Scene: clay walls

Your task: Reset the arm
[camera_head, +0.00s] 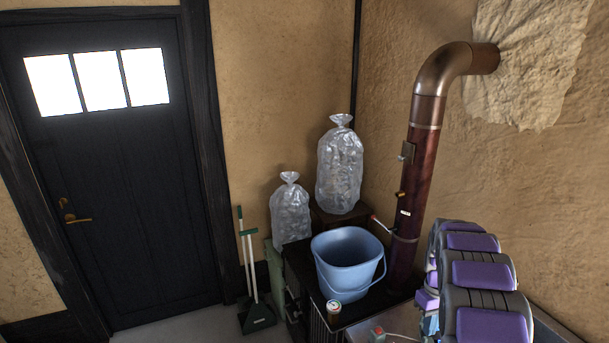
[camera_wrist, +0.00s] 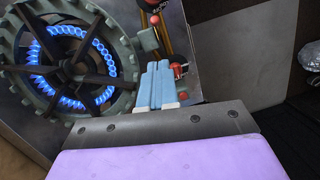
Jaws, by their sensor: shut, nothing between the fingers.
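My gripper (camera_wrist: 157,68) shows in the wrist view with its two light blue fingers side by side, shut and empty. The fingers point toward a stove surface, just right of a round gas burner (camera_wrist: 75,62). The burner has a ring of blue flames and dark grates. In the head view my folded arm, purple and dark grey, is at the lower right, and it hides part of the surface behind it.
A blue bucket (camera_head: 346,262) and a small can (camera_head: 333,312) stand on a dark stove, near a brown stovepipe (camera_head: 418,165). Clear plastic bags (camera_head: 340,170) stand behind. A dustpan (camera_head: 257,315) is on the floor by a dark door (camera_head: 110,190). Floor before the door is clear.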

